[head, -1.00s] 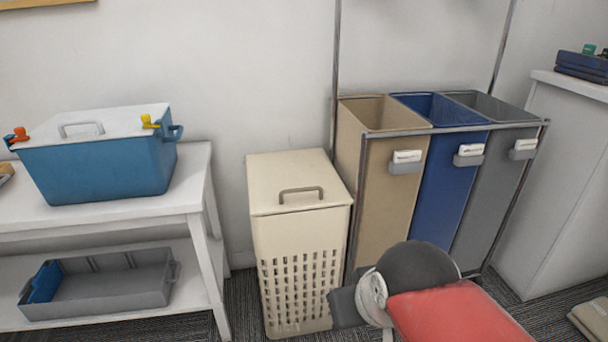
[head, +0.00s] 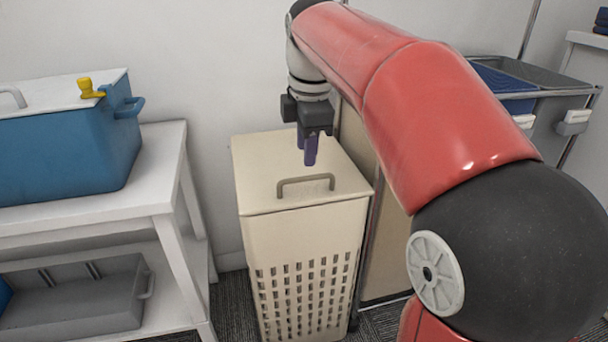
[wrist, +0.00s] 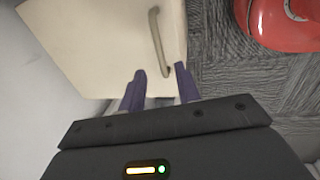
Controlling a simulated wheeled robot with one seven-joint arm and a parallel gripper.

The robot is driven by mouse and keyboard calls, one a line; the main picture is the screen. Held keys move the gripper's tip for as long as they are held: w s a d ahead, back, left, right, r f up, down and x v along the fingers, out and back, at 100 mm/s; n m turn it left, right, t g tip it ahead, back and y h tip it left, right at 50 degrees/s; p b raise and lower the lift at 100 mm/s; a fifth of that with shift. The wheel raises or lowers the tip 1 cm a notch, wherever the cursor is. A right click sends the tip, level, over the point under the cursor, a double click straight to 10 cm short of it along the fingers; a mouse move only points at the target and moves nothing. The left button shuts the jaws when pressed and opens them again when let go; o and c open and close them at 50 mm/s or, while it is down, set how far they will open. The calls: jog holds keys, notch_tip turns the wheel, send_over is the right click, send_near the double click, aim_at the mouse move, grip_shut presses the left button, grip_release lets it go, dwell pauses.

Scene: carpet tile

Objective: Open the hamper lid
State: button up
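The cream hamper (head: 305,290) stands on the carpet with slots in its lower front. Its lid (head: 262,162) is closed flat on top and carries a grey-brown bar handle (head: 305,179) near the front edge. My gripper (head: 309,162) points down over the lid, just behind the handle in the head view. In the wrist view my gripper (wrist: 160,72) shows two purple fingers apart with nothing between them. The near end of the handle (wrist: 156,40) lies just beyond the gap between the fingertips. The exact height above the lid is hard to tell.
A white shelf table (head: 160,160) with a blue cooler (head: 70,150) on it stands left of the hamper. A grey tray (head: 90,300) is on its lower shelf. Tall bins, including a blue one (head: 500,85), stand to the right, partly behind my arm. A wall is close behind.

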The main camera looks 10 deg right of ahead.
aim_at(305, 180)
jog(key=f, duration=0.3)
jog(key=w+f+b, duration=0.1)
jog(key=f, duration=0.2)
jog(key=shift+w+b, duration=0.1)
jog(key=shift+b, duration=0.2)
jog(key=shift+c, duration=0.3)
grip_shut()
